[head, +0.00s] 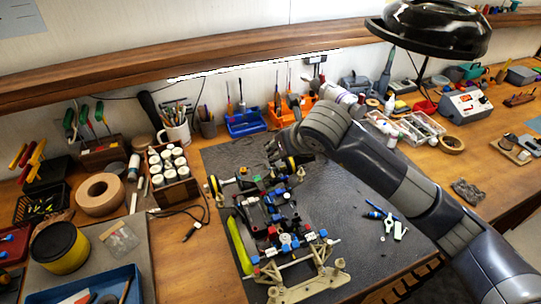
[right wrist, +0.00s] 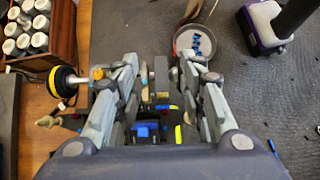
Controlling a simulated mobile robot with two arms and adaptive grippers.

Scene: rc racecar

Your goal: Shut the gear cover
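The RC racecar chassis (head: 284,237), with blue, red and black parts and a tan frame at its near end, lies on the dark mat. My right gripper (head: 283,152) is over the chassis' far end, partly hidden by its own wrist. In the right wrist view my right gripper (right wrist: 162,68) has its fingers wide apart, with chassis parts visible between and below them, including a blue block (right wrist: 147,132). Nothing is clearly held. I cannot pick out the gear cover for certain; the fingers hide part of that area. My left gripper is not in view.
A round dish with blue bits (right wrist: 196,42) and a purple-and-white tool (right wrist: 265,25) are close beyond the fingers. A wooden box of white-capped bottles (head: 172,172) stands left of the mat (head: 345,200). Blue and white tools (head: 385,218) lie on the mat's right side.

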